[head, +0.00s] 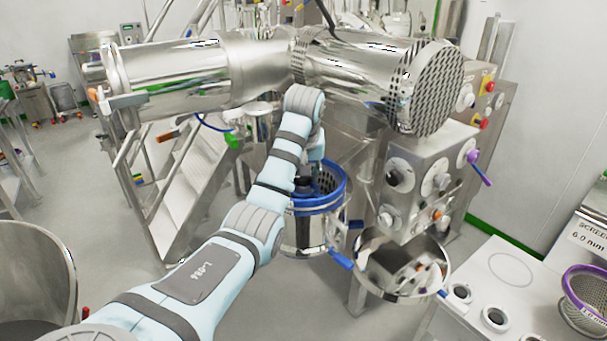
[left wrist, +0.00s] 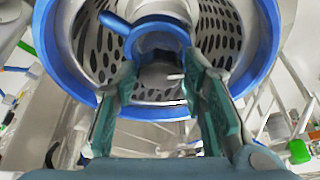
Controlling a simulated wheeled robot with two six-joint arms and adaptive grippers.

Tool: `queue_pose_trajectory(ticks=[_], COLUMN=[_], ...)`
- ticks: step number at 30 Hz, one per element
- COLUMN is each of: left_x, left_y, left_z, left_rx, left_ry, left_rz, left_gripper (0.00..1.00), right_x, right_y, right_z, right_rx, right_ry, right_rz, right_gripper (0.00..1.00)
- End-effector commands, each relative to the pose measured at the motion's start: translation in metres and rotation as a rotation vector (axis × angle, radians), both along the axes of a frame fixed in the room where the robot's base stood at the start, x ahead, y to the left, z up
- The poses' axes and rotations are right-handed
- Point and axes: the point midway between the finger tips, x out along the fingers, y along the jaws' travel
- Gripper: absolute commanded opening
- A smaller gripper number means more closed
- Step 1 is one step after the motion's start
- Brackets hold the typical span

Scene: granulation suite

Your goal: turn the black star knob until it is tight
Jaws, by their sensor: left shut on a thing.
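My left gripper (head: 318,187) is over the blue-rimmed round perforated screen housing (head: 344,192) in the middle of the head view. In the left wrist view its two fingers (left wrist: 160,64) are shut on a blue round part (left wrist: 158,33) with a grey middle, in front of the perforated basket (left wrist: 95,50). I cannot make out a black star shape between the fingers. A dark round knob (head: 393,178) shows on the grey machine box (head: 412,160), to the right of my gripper and apart from it. My right gripper is not in view.
A large steel drum with a perforated end (head: 440,88) spans above my arm. A steel bowl (head: 440,283) holding parts stands right of the housing. Steel steps (head: 185,195) stand behind at left. A purple-rimmed basket (head: 588,305) sits on the white bench at right.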

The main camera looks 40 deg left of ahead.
Motion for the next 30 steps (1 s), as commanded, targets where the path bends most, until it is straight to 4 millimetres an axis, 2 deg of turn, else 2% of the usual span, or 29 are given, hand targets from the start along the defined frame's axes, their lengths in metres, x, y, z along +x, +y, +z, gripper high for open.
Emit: queue_pose_trajectory(ticks=[30], left_x=[-0.0031], left_y=[0.0106], left_z=[-0.0017], left_rx=[-0.003], left_ry=[0.005], left_rz=[-0.943], left_gripper=[0.1], right_x=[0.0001], right_y=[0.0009], right_z=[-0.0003], right_rx=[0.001], right_ry=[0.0], right_rz=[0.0], right_gripper=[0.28])
